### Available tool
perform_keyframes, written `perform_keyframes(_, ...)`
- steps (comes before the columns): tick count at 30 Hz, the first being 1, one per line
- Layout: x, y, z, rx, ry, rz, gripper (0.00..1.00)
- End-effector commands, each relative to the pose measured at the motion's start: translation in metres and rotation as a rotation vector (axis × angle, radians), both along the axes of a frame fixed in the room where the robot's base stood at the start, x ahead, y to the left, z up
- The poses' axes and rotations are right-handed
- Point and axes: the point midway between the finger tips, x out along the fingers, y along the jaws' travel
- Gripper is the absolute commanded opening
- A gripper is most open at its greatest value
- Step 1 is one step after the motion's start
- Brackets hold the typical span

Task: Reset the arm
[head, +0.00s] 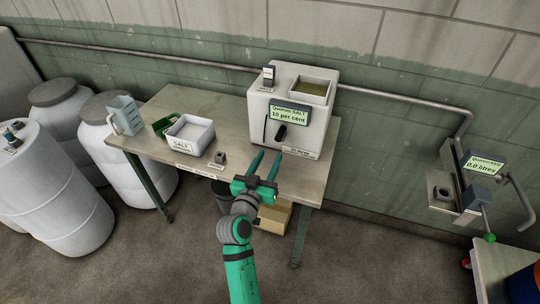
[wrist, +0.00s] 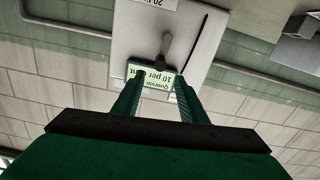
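My gripper (head: 266,163) is green, at the end of my green and grey arm, in front of the table's front edge. Its two fingers are spread apart with nothing between them, and they point toward the white machine (head: 313,142). The wrist view also shows my gripper (wrist: 158,95) open, with the machine's display (wrist: 151,78) beyond the fingers. The machine has a dark lever (head: 281,132) below the display, which reads "Quorvin SALT 10 per cent". The fingertips look apart from the lever and the machine.
The table (head: 231,131) holds a white "SALT" tray (head: 190,135), a green scoop (head: 165,124), a clear jug (head: 125,115) and a small grey block (head: 218,159). White barrels (head: 52,190) stand left. A wall unit (head: 459,190) reads "0.0 litres". A cardboard box (head: 273,216) is under the table.

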Motion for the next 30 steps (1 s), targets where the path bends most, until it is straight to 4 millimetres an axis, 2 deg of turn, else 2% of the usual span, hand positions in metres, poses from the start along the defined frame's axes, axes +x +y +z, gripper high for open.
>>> perform_keyframes(13,0.0,0.0,0.0,0.0,0.0,0.001,0.39)
perform_keyframes(17,-0.009,-0.002,-0.013,-0.008,0.014,0.017,0.39)
perform_keyframes(20,-0.027,-0.004,-0.037,-0.023,0.042,0.048,0.39)
perform_keyframes(23,-0.054,-0.007,-0.067,-0.04,0.075,0.093,0.39)
perform_keyframes(30,-0.129,-0.01,-0.125,-0.056,0.14,0.198,0.39)
